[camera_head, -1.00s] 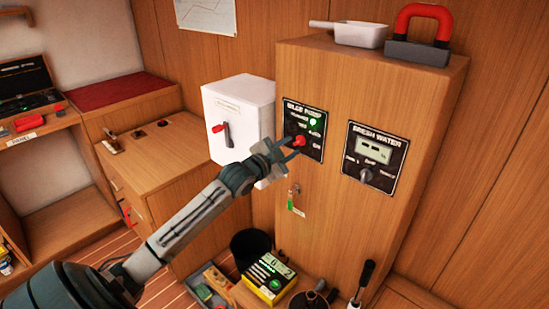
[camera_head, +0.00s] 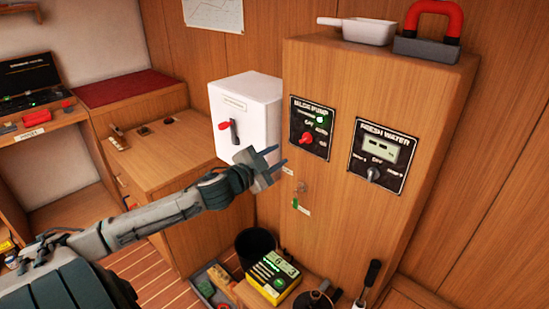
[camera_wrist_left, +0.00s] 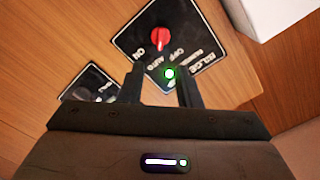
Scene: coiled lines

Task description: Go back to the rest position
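My left gripper (camera_head: 277,160) is in front of the wooden cabinet (camera_head: 345,225), a little below and left of the bilge pump panel (camera_head: 312,127). Its two fingers are apart with nothing between them, as the left wrist view (camera_wrist_left: 160,85) also shows. The panel's red knob (camera_head: 307,138) is clear of the fingers, and a green light (camera_head: 320,119) glows on the panel. In the left wrist view the panel (camera_wrist_left: 185,45) appears upside down beyond the fingertips. My right gripper is not in view.
A white box with a red handle (camera_head: 245,115) hangs left of the cabinet. A fresh water panel (camera_head: 382,157) is to the right.

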